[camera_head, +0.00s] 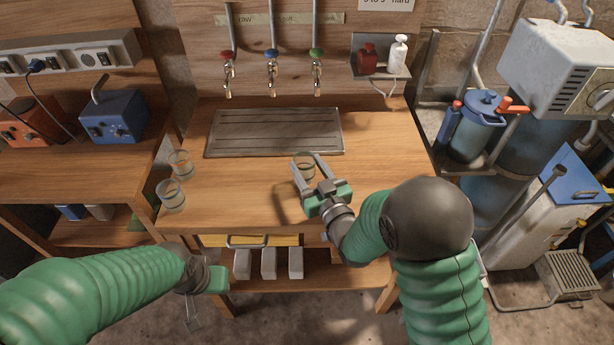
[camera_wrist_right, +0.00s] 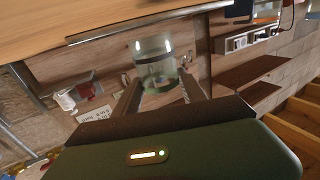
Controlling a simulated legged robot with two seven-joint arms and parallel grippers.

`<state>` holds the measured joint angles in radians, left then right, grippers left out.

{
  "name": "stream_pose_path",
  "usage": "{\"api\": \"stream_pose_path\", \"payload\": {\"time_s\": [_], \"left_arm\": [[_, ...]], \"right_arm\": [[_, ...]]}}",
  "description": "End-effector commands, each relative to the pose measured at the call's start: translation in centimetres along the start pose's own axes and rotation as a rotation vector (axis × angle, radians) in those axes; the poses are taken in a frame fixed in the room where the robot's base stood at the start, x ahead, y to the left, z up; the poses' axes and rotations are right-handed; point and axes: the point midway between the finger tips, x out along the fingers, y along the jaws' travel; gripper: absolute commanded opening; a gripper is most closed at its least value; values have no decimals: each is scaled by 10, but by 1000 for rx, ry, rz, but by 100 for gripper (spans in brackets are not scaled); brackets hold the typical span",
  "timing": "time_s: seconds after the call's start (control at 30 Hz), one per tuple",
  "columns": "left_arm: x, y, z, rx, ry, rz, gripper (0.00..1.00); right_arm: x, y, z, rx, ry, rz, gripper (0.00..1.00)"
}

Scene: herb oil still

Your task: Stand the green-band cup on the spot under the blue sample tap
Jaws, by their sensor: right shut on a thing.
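My right gripper (camera_head: 307,168) is shut on a clear glass cup (camera_head: 303,160), just in front of the tray's front edge. The blue sample tap (camera_head: 272,60) hangs on the back board between a red tap (camera_head: 228,60) and a green tap (camera_head: 317,60). Below them lies a slatted drip tray (camera_head: 214,145); no spot marking can be made out. My left gripper (camera_head: 192,312) hangs low at the front left, its fingers blurred against the floor.
Two more glass cups, one farther back (camera_head: 181,164) and one nearer (camera_head: 171,196), stand at the table's left edge. A small shelf (camera_head: 381,72) with red and white bottles is right of the taps. The table's middle is clear.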

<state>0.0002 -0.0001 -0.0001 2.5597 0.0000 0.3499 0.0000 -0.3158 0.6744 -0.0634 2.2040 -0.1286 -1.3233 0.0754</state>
Motion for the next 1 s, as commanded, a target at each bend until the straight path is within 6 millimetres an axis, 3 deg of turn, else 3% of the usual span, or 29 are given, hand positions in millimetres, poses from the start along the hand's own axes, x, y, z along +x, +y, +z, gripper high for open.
{"api": "stream_pose_path", "payload": {"time_s": [0.1, 0.17, 0.5, 0.53, 0.6, 0.7, 1.0], "left_arm": [[4, 0, 1, 1, 0, 0, 34], [4, 0, 1, 1, 0, 0, 34], [8, 0, 2, 0, -1, 0, 34], [7, 0, 2, 0, -1, 0, 34], [6, 0, 2, 0, 0, 0, 34], [6, 0, 2, 0, 0, 0, 34], [3, 0, 1, 0, 0, 0, 34]], "right_arm": [[0, -2, 25, -1, -6, -2, 3], [0, -2, 31, -1, -5, -1, 3], [0, -2, 36, -1, -1, -1, 3], [0, -2, 34, -1, -2, -1, 51], [0, -2, 34, -1, -2, -1, 60], [0, -2, 34, -1, -2, -1, 70], [0, -2, 30, -1, -2, -1, 70]]}}
